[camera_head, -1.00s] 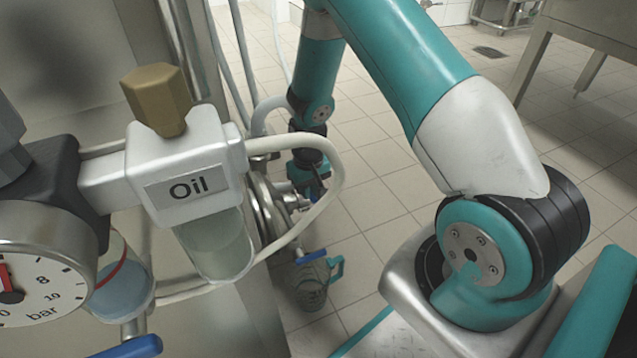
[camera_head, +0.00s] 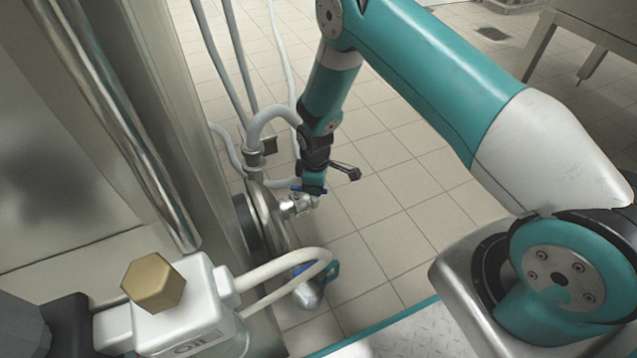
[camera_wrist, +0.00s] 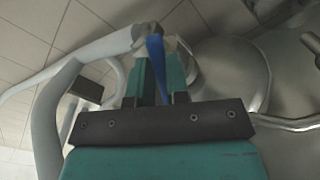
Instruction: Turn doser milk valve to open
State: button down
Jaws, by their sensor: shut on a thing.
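A valve with a blue lever handle (camera_wrist: 155,52) sits low on the steel doser, on a silvery fitting (camera_head: 298,205) in the head view. My gripper (camera_head: 314,186) reaches down to this valve from above. In the wrist view its two teal fingers (camera_wrist: 160,75) are closed on the blue handle, one on each side. The handle stands up between them. The gripper body hides part of the valve in the head view, so the handle's exact angle is hard to tell.
A grey hose (camera_head: 270,115) curves close behind the gripper. The Oil unit (camera_head: 185,315) with its brass cap (camera_head: 153,283) and a pale hose stand in the foreground. Another blue-handled valve part (camera_head: 302,280) is below. Tiled floor (camera_head: 400,210) lies clear to the right.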

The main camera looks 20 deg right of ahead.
jog(key=n, duration=0.1)
jog(key=w+n+p, duration=0.1)
jog(key=n, duration=0.1)
jog(key=shift+w+d+n, duration=0.25)
jog(key=shift+d+n, duration=0.05)
jog(key=shift+d, duration=0.05)
jog(key=shift+w+n+p, duration=0.15)
jog(key=shift+w+n, duration=0.2)
jog(key=shift+n, duration=0.45)
jog(key=shift+w+n+p, duration=0.15)
jog(key=shift+w+n, duration=0.2)
jog(key=shift+n, duration=0.45)
jog(key=c, duration=1.1)
grip_release()
jog(key=shift+r, duration=0.1)
notch_tip(320, 180, up, 17)
jog(key=p, duration=0.6)
jog(key=shift+r, duration=0.2)
